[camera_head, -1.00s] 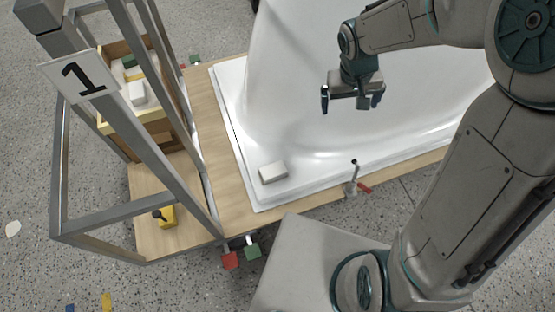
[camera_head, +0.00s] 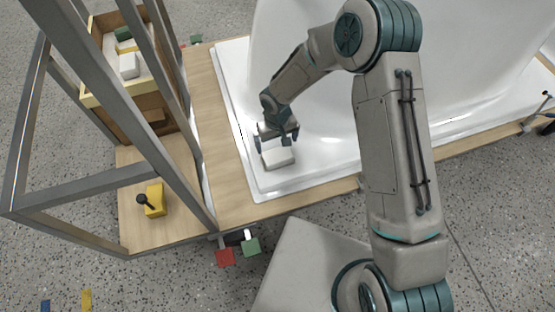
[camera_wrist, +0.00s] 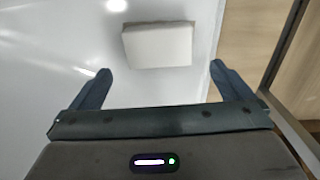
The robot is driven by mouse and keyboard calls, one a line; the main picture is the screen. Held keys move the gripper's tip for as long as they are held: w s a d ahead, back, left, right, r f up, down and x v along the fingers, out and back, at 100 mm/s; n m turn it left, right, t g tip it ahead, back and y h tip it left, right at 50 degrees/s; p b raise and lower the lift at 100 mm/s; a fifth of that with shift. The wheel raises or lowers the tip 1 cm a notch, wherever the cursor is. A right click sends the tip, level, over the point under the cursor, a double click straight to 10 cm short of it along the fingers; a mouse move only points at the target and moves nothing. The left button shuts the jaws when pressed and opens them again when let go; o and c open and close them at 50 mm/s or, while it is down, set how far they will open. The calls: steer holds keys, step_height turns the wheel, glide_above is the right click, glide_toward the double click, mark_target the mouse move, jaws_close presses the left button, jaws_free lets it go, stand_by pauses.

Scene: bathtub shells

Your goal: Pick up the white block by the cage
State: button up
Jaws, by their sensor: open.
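A white block (camera_head: 278,157) lies on the flat rim of the white bathtub shell (camera_head: 290,185), near its corner on the cage side. My gripper (camera_head: 277,141) is open just above and behind the block in the head view. In the wrist view, the block (camera_wrist: 157,45) lies ahead of the two fingers, roughly between their lines. My gripper (camera_wrist: 155,88) has nothing between its fingertips there. The grey metal cage (camera_head: 168,140) stands to the left of the shell.
A wooden box (camera_head: 140,97) inside the cage holds another white block (camera_head: 129,65) and a green one (camera_head: 124,34). A yellow block with a black knob (camera_head: 154,199) sits on the wooden board (camera_head: 228,197). Red (camera_head: 224,257) and green (camera_head: 251,247) clamp pads project at the front edge.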

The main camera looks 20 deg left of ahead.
mark_target(277, 155)
step_height(277, 155, down, 9)
steer(key=b, duration=0.3)
steer(key=shift+d+f+b, duration=0.1)
steer(key=shift+f+b, duration=0.05)
steer(key=shift+b, duration=0.2)
steer(key=c, duration=0.7)
